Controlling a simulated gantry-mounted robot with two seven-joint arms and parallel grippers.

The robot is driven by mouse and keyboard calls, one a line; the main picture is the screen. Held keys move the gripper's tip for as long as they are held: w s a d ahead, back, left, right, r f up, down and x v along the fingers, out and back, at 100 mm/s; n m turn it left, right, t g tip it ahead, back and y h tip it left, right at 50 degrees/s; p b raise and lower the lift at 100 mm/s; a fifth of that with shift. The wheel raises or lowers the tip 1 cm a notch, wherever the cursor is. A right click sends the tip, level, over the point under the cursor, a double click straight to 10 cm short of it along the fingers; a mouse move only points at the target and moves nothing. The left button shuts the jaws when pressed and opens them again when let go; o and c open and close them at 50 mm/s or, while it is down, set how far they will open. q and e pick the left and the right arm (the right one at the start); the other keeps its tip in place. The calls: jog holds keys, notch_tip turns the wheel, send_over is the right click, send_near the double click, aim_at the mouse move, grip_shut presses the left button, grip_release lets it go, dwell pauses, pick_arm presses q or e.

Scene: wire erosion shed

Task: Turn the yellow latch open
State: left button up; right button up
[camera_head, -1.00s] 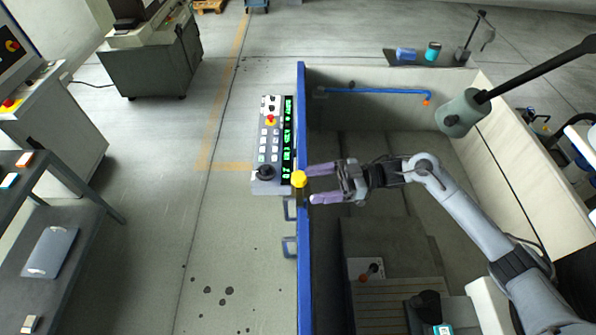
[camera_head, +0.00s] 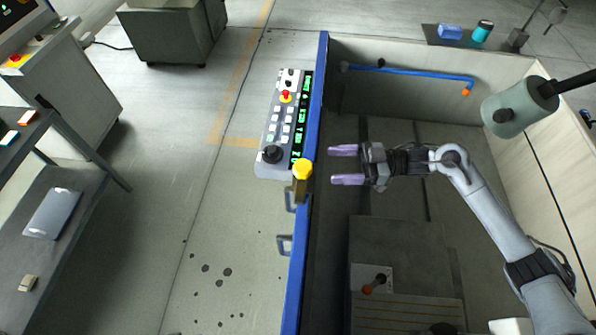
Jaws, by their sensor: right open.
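The yellow latch (camera_head: 302,169) sits on the top of the blue-edged wall of the machine tank, just below the control panel. Its round yellow knob is on top, with a brass-coloured part (camera_head: 300,191) below it. My right gripper (camera_head: 338,165) is open and empty, with its two purple fingers pointing left toward the latch. The fingertips are a short way to the right of the latch, with a gap between them and it. My left gripper is not in view.
The control panel (camera_head: 284,122) with buttons and a green display stands left of the blue wall edge (camera_head: 315,115). A blue pipe (camera_head: 410,73) crosses the tank's far side. A grey cylinder (camera_head: 519,107) hangs at right.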

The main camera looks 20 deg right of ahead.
aim_at(296, 166)
jog(key=p+x, duration=0.1)
jog(key=x, duration=0.3)
jog(key=p+x, duration=0.1)
jog(key=x, duration=0.4)
jog(key=shift+a+f, duration=0.15)
jog(key=shift+f, duration=0.1)
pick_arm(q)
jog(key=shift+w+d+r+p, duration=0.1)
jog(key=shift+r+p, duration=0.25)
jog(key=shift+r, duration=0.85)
pick_arm(e)
jog(key=shift+x, duration=0.8)
jog(key=shift+f, duration=0.1)
